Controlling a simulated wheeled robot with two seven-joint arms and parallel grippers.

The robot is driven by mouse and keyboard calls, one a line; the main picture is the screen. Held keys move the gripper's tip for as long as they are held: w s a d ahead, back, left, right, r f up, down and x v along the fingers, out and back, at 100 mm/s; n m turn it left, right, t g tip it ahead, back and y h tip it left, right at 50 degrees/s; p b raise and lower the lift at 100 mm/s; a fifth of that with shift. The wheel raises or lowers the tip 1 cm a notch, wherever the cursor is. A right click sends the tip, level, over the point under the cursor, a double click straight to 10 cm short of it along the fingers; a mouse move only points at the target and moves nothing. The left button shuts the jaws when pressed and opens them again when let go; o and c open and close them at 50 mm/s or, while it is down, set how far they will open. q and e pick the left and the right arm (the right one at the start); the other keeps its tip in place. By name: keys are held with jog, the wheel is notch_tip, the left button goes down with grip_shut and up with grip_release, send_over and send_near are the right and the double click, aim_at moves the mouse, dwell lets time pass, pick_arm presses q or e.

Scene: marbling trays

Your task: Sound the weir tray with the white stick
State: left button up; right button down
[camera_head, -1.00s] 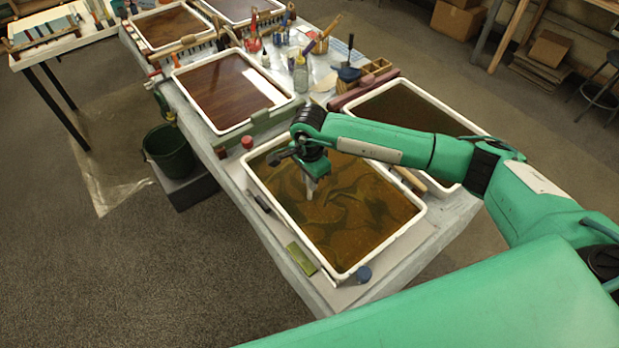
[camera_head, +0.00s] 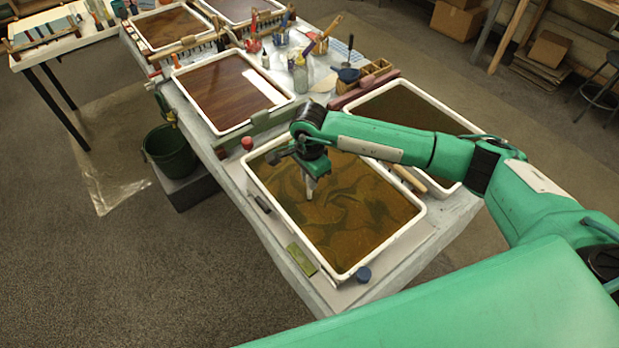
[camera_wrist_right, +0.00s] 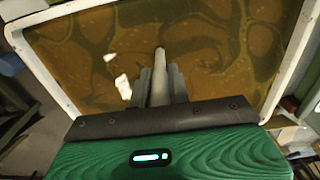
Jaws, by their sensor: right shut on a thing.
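The near white-rimmed tray (camera_head: 388,240) holds amber liquid with dark swirls; I take it for the weir tray, though no weir shows clearly. My right gripper (camera_head: 309,188) is over this tray, left of its middle. In the right wrist view, the fingers of my right gripper (camera_wrist_right: 160,86) are shut on the pale stick (camera_wrist_right: 160,66), which sticks out past them over the liquid. Whether its tip touches the liquid I cannot tell. My left gripper is not in view.
A brown-liquid tray (camera_head: 178,73) stands beyond, and a dark tray (camera_head: 476,127) lies behind my right arm. A red-capped jar (camera_head: 247,143), a blue-capped jar (camera_head: 364,274) and a green block (camera_head: 301,259) sit around the near tray. A green bucket (camera_head: 170,152) stands left of the table.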

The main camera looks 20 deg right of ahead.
notch_tip(320, 180, up, 11)
jog(key=p, duration=0.3)
jog(key=shift+r+p, duration=0.2)
jog(key=shift+p, duration=0.2)
jog(key=shift+r, duration=0.45)
